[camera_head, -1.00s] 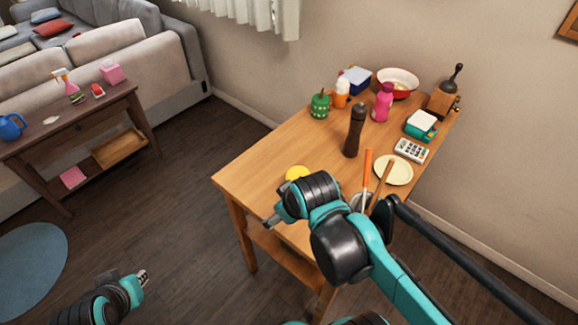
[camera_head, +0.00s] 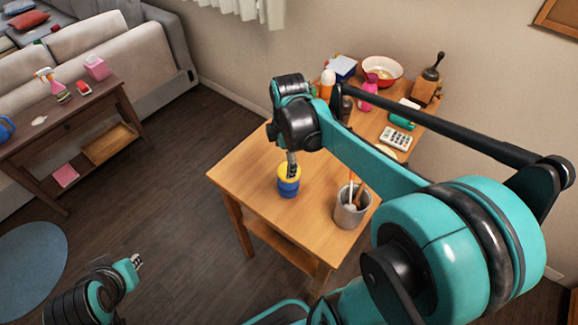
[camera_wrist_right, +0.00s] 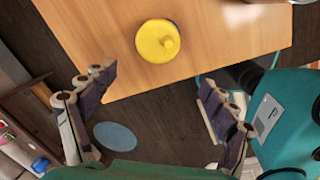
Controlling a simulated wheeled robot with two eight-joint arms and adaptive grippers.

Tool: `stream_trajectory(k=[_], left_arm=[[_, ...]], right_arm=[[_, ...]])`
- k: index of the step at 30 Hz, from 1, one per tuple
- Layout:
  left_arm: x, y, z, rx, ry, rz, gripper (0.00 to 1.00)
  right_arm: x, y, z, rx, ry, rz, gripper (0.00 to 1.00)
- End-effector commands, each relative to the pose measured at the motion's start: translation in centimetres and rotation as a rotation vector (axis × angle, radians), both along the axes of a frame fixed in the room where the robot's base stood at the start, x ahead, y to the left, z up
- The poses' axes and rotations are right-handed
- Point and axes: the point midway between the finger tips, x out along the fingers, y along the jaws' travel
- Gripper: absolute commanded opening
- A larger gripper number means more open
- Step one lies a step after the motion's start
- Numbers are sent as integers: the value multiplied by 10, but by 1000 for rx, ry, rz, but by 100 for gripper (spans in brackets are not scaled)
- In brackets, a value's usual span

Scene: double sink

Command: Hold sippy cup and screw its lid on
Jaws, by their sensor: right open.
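The sippy cup (camera_head: 289,188) is blue with a yellow lid (camera_head: 284,170) on top. How tightly the lid sits, I cannot tell. My right gripper (camera_head: 293,172) points down and overlaps the lid in the head view.
A grey pot (camera_head: 350,212) with utensils stands right of the cup on the wooden table (camera_head: 240,165). A bowl (camera_head: 382,70), a pink bottle (camera_head: 369,92) and a calculator (camera_head: 396,136) are at the back, partly behind my right arm. Wood around the cup is clear.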

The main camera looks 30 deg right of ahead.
Motion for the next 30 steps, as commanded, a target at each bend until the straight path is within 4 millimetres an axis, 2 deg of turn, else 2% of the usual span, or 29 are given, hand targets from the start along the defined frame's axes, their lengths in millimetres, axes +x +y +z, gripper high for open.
stream_trajectory(k=[6, 17, 26, 30], left_arm=[[0, 0, 9, 0, 0, 0, 14], [0, 0, 9, 0, 0, 0, 14], [0, 0, 0, 0, 0, 0, 14], [0, 0, 0, 0, 0, 0, 14]], right_arm=[[9, -11, 2, -4, 49, 134, 86], [10, -12, 0, -5, 56, 153, 86], [11, -13, -26, -5, 55, 152, 86], [11, -13, -26, -5, 55, 151, 86]])
